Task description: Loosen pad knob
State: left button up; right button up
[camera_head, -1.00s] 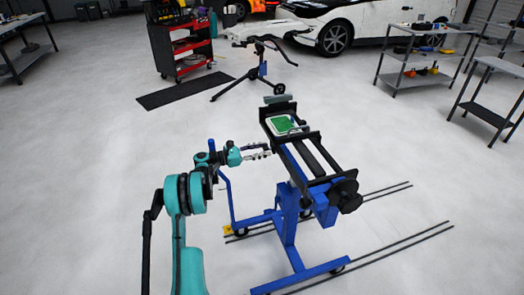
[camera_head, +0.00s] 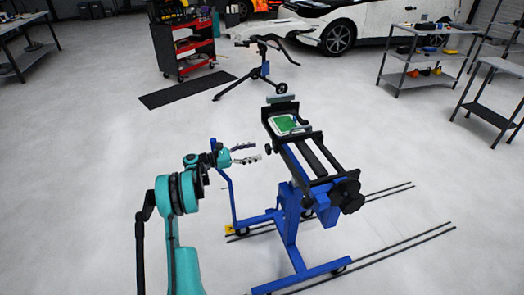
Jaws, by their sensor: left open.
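The blue wheeled stand (camera_head: 288,232) carries a black clamp frame (camera_head: 318,160) with a green-and-white pad (camera_head: 288,124) near its far end. A small black knob (camera_head: 268,149) sticks out from the left side of the frame, just below the pad. My left gripper (camera_head: 257,151) is open and empty, with its fingers pointing right toward this knob. A small gap shows between the fingertips and the knob. A larger black knob (camera_head: 346,193) sits at the frame's near end. My right gripper is not in view.
A second stand (camera_head: 263,70) stands behind on the floor. A red tool cart (camera_head: 184,45) and black mat (camera_head: 187,90) are at the back left. Grey shelves (camera_head: 425,58) stand at the right. Dark rails (camera_head: 400,242) lie on the floor. The floor at left is clear.

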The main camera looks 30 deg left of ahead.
pick_arm(q)
jog(key=v, duration=0.7)
jog(key=shift+a, duration=0.1)
